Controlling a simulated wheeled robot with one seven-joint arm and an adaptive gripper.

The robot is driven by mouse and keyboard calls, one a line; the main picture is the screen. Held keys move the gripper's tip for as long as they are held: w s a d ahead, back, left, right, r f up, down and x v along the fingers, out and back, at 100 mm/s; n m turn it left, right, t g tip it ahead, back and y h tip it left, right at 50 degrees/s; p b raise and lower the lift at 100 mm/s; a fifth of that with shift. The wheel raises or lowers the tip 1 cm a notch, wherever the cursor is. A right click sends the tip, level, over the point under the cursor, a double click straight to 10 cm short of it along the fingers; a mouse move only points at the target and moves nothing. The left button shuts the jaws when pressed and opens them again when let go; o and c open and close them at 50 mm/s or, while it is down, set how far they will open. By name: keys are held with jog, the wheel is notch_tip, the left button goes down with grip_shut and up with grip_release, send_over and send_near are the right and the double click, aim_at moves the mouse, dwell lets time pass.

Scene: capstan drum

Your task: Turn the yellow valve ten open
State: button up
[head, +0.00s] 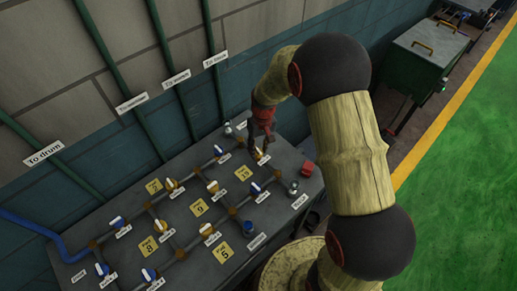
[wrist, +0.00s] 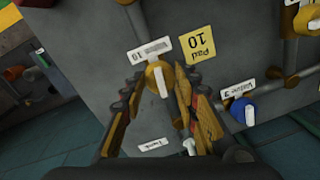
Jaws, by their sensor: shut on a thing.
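The yellow valve (wrist: 153,73) shows in the wrist view beside a white label ending in 10, with a white handle (wrist: 162,83) pointing down the picture. My gripper (wrist: 160,88) has one finger on each side of it and is shut on the valve. Where exactly the fingers touch is hard to see. In the head view my gripper (head: 261,146) reaches down to the valve (head: 263,158) at the back right of the grey panel (head: 285,222). The fingers partly hide the valve there.
Several yellow and blue valves on pipes cover the panel. A red block (head: 308,168) sits at its right edge. The wall rises behind.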

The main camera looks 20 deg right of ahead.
aim_at(260, 150)
jog(key=shift+n, duration=0.6)
jog(key=o, duration=1.1)
jog(key=shift+o, duration=0.3)
notch_tip(260, 150, up, 12)
jog(key=shift+w+d, duration=0.15)
jog(key=shift+d, duration=0.3)
